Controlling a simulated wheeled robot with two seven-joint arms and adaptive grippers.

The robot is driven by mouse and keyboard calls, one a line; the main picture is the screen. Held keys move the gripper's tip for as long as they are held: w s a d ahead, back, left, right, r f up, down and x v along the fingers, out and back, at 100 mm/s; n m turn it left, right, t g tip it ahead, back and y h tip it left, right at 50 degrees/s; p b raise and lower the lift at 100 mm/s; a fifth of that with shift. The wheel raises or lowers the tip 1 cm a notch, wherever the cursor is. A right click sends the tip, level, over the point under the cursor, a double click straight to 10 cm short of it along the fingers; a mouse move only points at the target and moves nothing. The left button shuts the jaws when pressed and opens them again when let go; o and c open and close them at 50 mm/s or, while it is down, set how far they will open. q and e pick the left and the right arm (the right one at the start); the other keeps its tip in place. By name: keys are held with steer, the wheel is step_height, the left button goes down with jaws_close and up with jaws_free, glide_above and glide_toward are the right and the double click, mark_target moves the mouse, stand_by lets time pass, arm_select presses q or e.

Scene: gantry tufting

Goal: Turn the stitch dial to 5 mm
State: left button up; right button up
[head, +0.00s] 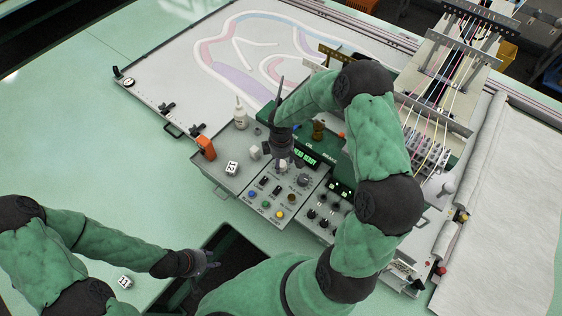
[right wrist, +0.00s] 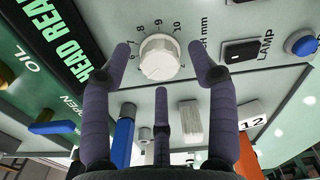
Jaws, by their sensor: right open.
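The stitch dial (right wrist: 158,55) is a round, pale ribbed knob in the right wrist view. Printed numbers, 7 to 10 among them, ring part of it, with "mm" lettering at its right. My right gripper (right wrist: 160,62) is open, with one dark finger on each side of the dial and a third below it. I cannot tell whether the fingers touch the knob, nor which number it points at. In the head view my right gripper (head: 284,158) is over the grey control panel (head: 230,182) and hides part of it. My left gripper (head: 208,264) is low at left, its jaws unclear.
The lamp switch (right wrist: 240,50) and a blue button (right wrist: 302,43) lie right of the dial. The lit display (right wrist: 70,50) is at left. A white bottle (head: 240,113) and orange block (head: 205,147) stand on the panel's left side. The green table at left is mostly clear.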

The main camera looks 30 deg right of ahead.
steer(key=shift+f, duration=0.6)
steer(key=c, duration=1.2)
steer(key=shift+o, duration=0.2)
steer(key=shift+b, duration=0.7)
steer(key=shift+m, duration=0.3)
steer(key=o, duration=1.2)
steer(key=shift+c, duration=0.2)
